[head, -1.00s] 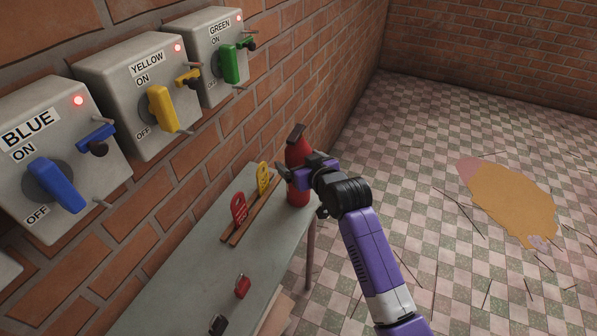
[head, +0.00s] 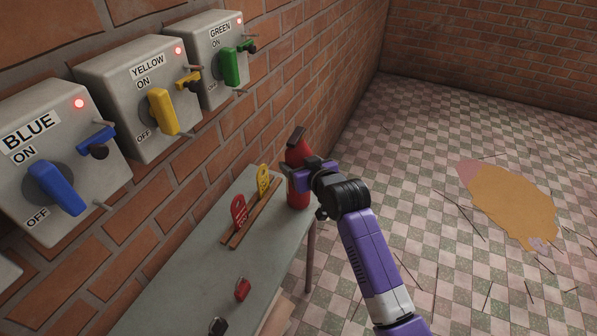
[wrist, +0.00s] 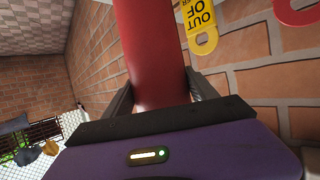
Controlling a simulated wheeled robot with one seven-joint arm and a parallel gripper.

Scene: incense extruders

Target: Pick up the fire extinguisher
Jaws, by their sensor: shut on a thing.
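The fire extinguisher (head: 297,155) is a red cylinder with a dark top, at the far end of the grey table in the head view. It stands close to upright; whether its base touches the table I cannot tell. My gripper (head: 293,178) is shut on its body from the right side. In the wrist view the red body of the extinguisher (wrist: 152,50) fills the space between the two dark fingers (wrist: 158,98). Its lower part is partly hidden by the gripper there.
The grey table (head: 195,275) carries a wooden rack (head: 250,212) with a red tag (head: 240,212) and a yellow tag (head: 263,180), plus a red padlock (head: 242,289) and a black padlock (head: 217,325). Blue, yellow and green switch boxes line the brick wall.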

